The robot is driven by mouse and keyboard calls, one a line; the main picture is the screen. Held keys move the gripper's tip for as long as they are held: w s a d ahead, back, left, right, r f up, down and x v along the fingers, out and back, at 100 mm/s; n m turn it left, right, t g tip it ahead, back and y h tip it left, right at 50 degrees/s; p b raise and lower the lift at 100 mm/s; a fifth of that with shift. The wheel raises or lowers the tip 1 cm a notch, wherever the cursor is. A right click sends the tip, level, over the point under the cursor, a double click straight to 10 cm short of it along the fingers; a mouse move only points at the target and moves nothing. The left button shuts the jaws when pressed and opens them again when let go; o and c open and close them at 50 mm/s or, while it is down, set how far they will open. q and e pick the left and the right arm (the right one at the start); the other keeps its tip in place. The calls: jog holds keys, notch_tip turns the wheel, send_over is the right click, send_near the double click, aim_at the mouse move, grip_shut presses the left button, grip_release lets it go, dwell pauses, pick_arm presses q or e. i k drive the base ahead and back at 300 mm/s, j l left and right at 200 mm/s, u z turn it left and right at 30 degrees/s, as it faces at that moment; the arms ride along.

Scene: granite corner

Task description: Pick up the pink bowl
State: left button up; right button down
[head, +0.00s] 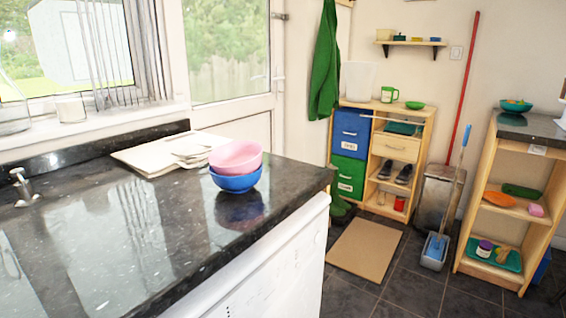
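The pink bowl (237,156) sits in the head view near the far right corner of the dark granite counter (110,225). It is stacked on a blue bowl (237,183), slightly tilted, with its rim up. The blue bowl rests on the counter and its upper part is covered by the pink one. Neither of my grippers shows in the head view.
Papers or boards (165,154) lie just behind and left of the bowls. A tap (24,187) stands at the counter's left. The counter in front is clear. Shelves (395,150) and a brown mat (365,250) are beyond on the right.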

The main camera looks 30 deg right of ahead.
aim_at(236, 158)
jog(key=z, duration=0.8)
jog(key=i+l+u, duration=0.1)
jog(key=l, duration=0.25)
jog(key=i+l+u, duration=0.1)
jog(key=i+l, duration=0.2)
jog(key=i+l+u, duration=0.1)
jog(key=l, duration=0.35)
jog(key=i+l+u, duration=0.1)
jog(key=i+l, duration=0.15)
jog(key=l, duration=0.15)
